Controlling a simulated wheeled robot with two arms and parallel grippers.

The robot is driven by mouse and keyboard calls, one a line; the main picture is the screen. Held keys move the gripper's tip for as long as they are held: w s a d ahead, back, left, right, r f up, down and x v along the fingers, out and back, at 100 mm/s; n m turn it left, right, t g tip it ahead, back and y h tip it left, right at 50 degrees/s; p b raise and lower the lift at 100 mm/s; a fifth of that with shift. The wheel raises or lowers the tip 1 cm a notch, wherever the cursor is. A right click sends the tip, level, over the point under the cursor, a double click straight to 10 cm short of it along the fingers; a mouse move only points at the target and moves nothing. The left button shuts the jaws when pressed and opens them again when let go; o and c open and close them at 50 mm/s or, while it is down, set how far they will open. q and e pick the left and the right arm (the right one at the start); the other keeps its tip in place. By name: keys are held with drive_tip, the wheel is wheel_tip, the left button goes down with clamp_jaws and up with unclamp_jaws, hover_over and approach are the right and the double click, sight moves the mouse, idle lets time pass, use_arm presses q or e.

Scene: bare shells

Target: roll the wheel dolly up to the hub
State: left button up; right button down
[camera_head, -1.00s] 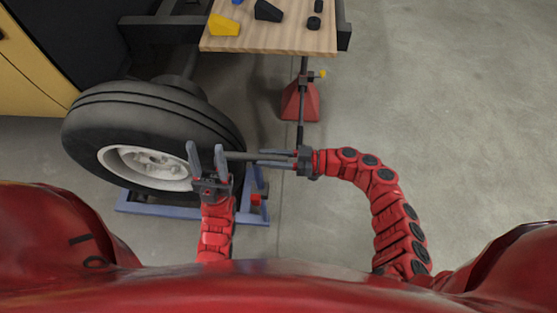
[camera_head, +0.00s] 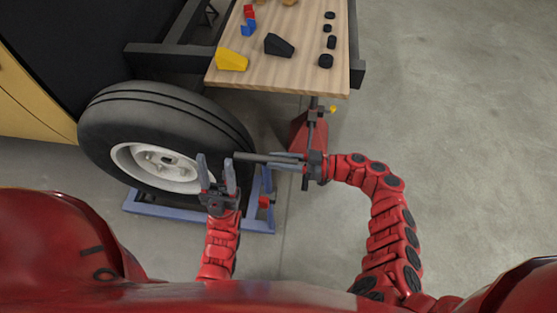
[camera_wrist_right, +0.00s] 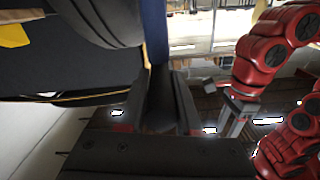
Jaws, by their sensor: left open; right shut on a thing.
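The wheel (camera_head: 165,112), a black tyre with a white rim, stands upright on the blue dolly (camera_head: 160,209) at the left. Its tyre also shows at the top left of the right wrist view (camera_wrist_right: 105,22). My right gripper (camera_head: 283,161) is shut on a dark bar (camera_head: 262,157) beside the tyre's right edge; the bar seems to be the dolly's handle. My left gripper (camera_head: 217,172) is open and empty, fingers up, in front of the wheel's right side. The hub is hidden behind the tyre.
A wooden bench (camera_head: 290,73) stands beyond the wheel, holding a yellow wedge (camera_head: 231,60), a black wedge (camera_head: 279,45) and several small parts. A red stand (camera_head: 308,132) is below it. A dark frame beam (camera_head: 160,58) lies behind the wheel. Floor is clear at right.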

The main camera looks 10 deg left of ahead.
drive_tip(key=shift+w, duration=0.15)
drive_tip(key=c, duration=0.9)
unclamp_jaws()
drive_tip(key=o, duration=0.3)
drive_tip(key=shift+w+f, duration=0.1)
drive_tip(key=shift+w, duration=0.05)
drive_tip(key=d+b, duration=0.9)
drive_tip(key=d, duration=0.8)
drive_tip(key=shift+d+b, duration=0.2)
drive_tip(key=shift+b, duration=0.1)
